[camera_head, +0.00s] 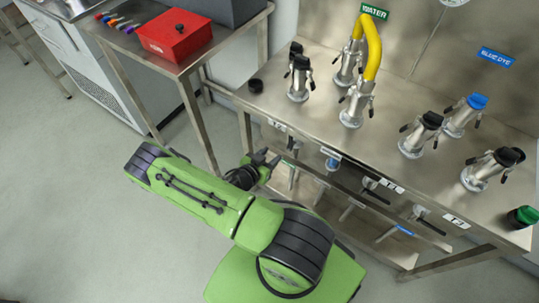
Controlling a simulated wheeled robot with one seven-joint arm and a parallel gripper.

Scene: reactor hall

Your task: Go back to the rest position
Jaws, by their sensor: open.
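My green and black arm reaches from the lower middle of the picture toward the left, then bends back at its wrist. My gripper (268,160) is dark and small in the view. It is open, and I see nothing between its fingers. It is beside the front edge of the steel bench (310,130), near the bench's left end. I cannot tell whether it touches the bench.
The bench carries several pipe fittings, a yellow hose (373,45) joining two of them, a blue cap (477,101) and a green cap (523,215). A red box (176,35) sits on the left table. Open floor (70,210) lies left.

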